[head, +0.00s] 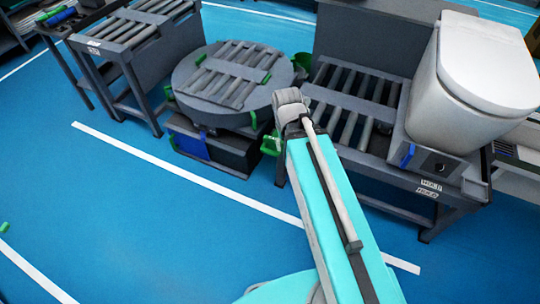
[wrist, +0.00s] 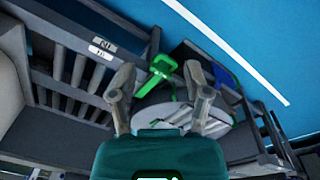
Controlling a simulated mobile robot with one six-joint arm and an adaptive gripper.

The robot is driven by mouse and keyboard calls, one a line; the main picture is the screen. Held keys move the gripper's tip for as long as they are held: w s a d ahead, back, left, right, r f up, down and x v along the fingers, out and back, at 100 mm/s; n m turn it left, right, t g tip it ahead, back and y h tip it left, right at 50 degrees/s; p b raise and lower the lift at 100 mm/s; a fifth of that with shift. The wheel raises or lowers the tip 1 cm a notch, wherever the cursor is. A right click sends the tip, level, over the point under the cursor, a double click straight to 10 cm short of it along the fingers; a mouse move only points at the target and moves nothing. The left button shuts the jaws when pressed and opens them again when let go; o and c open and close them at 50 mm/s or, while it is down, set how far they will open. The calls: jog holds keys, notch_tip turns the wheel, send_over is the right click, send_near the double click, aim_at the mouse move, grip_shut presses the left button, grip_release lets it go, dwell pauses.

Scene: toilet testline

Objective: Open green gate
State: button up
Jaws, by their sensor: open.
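A green gate part (wrist: 161,68) shows in the wrist view as a bright green bar with a bent end, near the round grey turntable (wrist: 160,117). In the head view a green piece (head: 270,145) shows at the turntable's front right, just left of my arm; I cannot tell if it is the same part. My gripper (wrist: 159,76) is open and empty. Its two fingers appear on either side of the green bar in the wrist view, with no visible contact. In the head view the fingers are hidden behind my arm.
The round turntable (head: 215,113) with rollers stands between a left roller conveyor (head: 119,59) and a right one (head: 350,103). A white toilet (head: 475,85) stands on the right conveyor. A blue handle (head: 407,155) is at its front. The blue floor (head: 150,215) in front is mostly clear.

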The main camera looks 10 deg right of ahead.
jog(key=w+d+f+n+t+h+b, duration=0.1)
jog(key=w+f+n+t+h+b, duration=0.3)
jog(key=f+b, duration=0.9)
jog(key=n+t+h+b, duration=0.4)
jog(key=n+t+b, duration=0.35)
jog(key=b, duration=3.05)
send_near(270, 152)
jog(key=shift+s+a+f+m+t, duration=0.2)
jog(key=shift+s+a+m, duration=0.05)
jog(key=shift+s+a, duration=0.35)
jog(key=shift+s+a+f+m+t, duration=0.15)
jog(key=shift+s+a+f+m, duration=0.1)
jog(key=shift+s+a, duration=0.35)
jog(key=shift+d, duration=0.15)
jog(key=shift+b+x, duration=1.15)
jog(key=shift+x, duration=5.65)
jog(key=shift+d+r, duration=0.1)
jog(key=shift+r, duration=0.05)
grip_shut()
